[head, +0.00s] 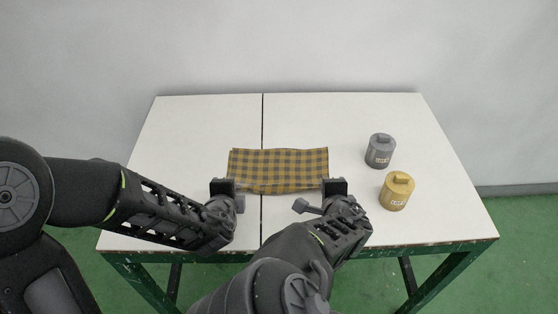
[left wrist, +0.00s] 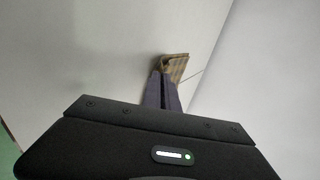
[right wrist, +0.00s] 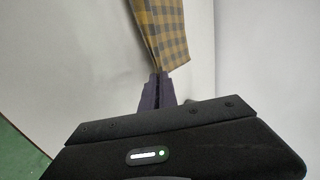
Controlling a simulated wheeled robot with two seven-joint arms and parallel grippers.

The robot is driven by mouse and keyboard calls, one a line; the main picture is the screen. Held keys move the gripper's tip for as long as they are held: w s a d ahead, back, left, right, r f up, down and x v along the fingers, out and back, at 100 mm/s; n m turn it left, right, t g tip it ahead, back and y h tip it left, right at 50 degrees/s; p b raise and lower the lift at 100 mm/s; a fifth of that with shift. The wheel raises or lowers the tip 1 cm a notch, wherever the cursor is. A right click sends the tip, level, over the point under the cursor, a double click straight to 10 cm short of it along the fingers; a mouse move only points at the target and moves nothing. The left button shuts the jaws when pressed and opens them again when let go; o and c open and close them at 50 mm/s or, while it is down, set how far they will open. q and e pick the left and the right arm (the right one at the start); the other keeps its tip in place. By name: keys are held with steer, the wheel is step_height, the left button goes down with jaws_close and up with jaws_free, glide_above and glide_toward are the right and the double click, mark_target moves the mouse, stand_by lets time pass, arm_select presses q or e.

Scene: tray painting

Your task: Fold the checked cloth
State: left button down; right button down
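The yellow and dark checked cloth (head: 278,168) lies spread as a wide strip on the white table, its near edge sagging between my two grippers. My left gripper (head: 229,184) is at its near left corner. In the left wrist view the fingers are close together with a bit of cloth (left wrist: 176,67) at their tips. My right gripper (head: 328,184) is at the near right corner. In the right wrist view its fingers are close together on the cloth's edge (right wrist: 162,35). The grippers hide the corners in the head view.
A grey lidded canister (head: 380,151) and a yellow one (head: 396,191) stand right of the cloth. The table (head: 195,130) is clear to the left and behind the cloth. A dark seam crosses it near the cloth's left part.

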arm_select(q)
steer(key=c, duration=1.3)
jaws_free()
arm_select(e)
steer(key=c, duration=1.3)
jaws_free()
arm_select(q)
steer(key=r, duration=0.3)
steer(key=s+r, duration=0.1)
steer(key=r, duration=0.2)
steer(key=s+r, duration=0.1)
steer(key=r, duration=0.2)
arm_select(e)
steer(key=r, duration=0.3)
steer(key=s+r, duration=0.1)
steer(key=r, duration=0.2)
steer(key=s+r, duration=0.1)
steer(key=r, duration=0.2)
